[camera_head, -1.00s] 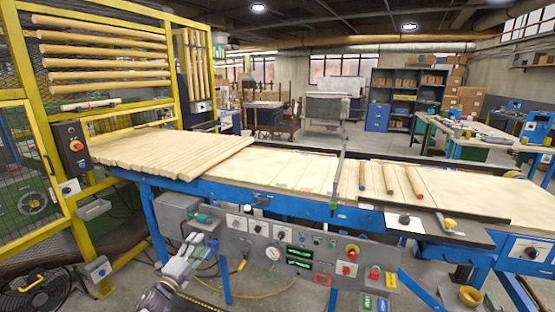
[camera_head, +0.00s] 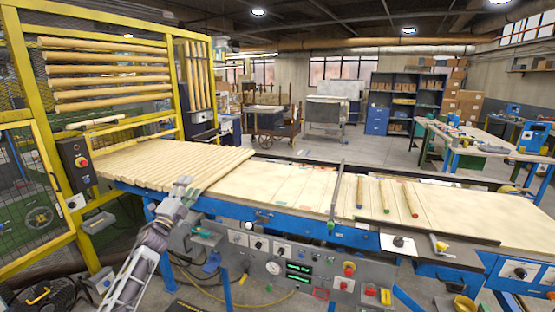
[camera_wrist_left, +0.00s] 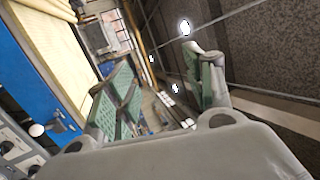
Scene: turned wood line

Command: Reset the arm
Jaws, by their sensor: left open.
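My left gripper (camera_head: 184,188) is at the near blue edge of the conveyor table, in front of the row of turned wooden rods (camera_head: 160,160). Its arm comes up from the lower left. In the left wrist view its two green-padded fingers (camera_wrist_left: 160,85) stand apart with nothing between them. The pale table top and its blue side (camera_wrist_left: 35,65) show at the left of that view. My right gripper is in neither view.
A grey control panel (camera_head: 325,270) with knobs and buttons hangs below the table's blue rail. Three colour-tipped rods (camera_head: 386,196) lie on the right part of the table. A yellow guard frame (camera_head: 70,215) stands at the left. The table's middle is mostly clear.

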